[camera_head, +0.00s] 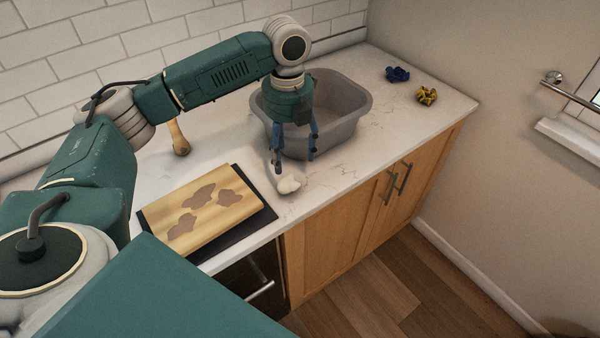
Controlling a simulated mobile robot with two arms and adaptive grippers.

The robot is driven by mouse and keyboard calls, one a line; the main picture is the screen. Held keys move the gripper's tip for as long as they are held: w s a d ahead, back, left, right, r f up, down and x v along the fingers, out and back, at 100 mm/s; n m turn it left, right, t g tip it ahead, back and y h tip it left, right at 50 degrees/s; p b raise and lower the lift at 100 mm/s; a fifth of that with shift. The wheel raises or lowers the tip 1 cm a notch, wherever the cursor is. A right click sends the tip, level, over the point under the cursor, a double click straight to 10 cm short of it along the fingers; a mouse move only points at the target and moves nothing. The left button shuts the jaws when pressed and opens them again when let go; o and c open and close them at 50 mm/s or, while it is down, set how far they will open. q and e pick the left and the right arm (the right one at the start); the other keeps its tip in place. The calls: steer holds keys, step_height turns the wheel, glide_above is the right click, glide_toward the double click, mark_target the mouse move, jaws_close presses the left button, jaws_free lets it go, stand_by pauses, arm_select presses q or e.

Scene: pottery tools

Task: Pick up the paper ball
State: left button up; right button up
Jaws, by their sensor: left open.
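The paper ball (288,185) is a small, white, crumpled lump on the pale marbled counter, near its front edge and just right of the wooden board. My left gripper (294,166) points down above and slightly behind it. Its blue fingers are apart with nothing between them. The left fingertip appears close to the ball; I cannot tell whether it touches. My right gripper is not in view.
A grey basin (343,130) stands right behind the gripper. A wooden board (240,212) with brown patches lies on a dark surface at left. A wooden-handled tool (180,139) is behind it. Blue (397,74) and yellow (427,96) crumpled pieces lie at far right.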

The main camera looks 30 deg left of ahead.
arm_select(q)
glide_above(289, 179)
steer(key=f, duration=0.3)
steer(key=f+p, duration=0.1)
steer(key=shift+s+f, duration=0.15)
steer(key=shift+s, duration=0.15)
steer(key=shift+f, duration=0.25)
steer(key=f, duration=0.1)
steer(key=f+p, duration=0.1)
steer(key=f, duration=0.1)
steer(key=f+p, duration=0.1)
steer(key=f, duration=0.1)
steer(key=shift+w, duration=0.35)
steer(key=shift+f, duration=0.2)
steer(key=c, duration=0.8)
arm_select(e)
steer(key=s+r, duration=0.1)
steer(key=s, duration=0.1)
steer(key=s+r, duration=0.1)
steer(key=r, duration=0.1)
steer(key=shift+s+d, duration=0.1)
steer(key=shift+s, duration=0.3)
